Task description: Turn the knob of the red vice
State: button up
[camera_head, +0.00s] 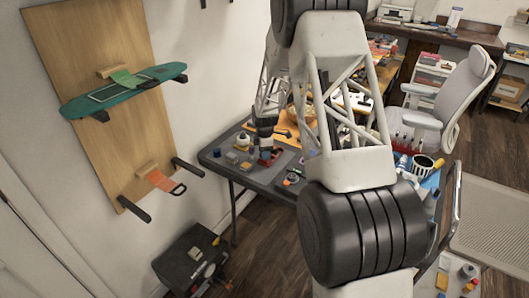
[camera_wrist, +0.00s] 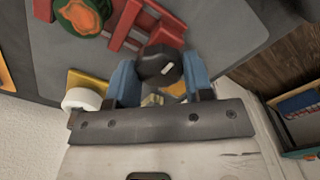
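The red vice (camera_wrist: 135,25) shows in the wrist view at the top, with its bars lying on the grey table. Its black knob (camera_wrist: 160,65) faces the camera and has a pale mark on it. My gripper (camera_wrist: 163,78) has two blue fingers, one on each side of the knob. The knob fills the gap between the fingertips, and the fingers appear to be against it. In the head view, my gripper (camera_head: 265,150) is low at the table's left part, beside the small red vice (camera_head: 277,153), which it partly hides.
A green and orange round thing (camera_wrist: 80,15) lies left of the vice. A white roll (camera_wrist: 80,99) and a yellow item (camera_wrist: 88,80) lie near the left finger. In the head view, several small items crowd the table (camera_head: 255,180). A black box (camera_head: 190,260) stands on the floor.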

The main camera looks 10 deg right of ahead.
jog(key=c, duration=0.4)
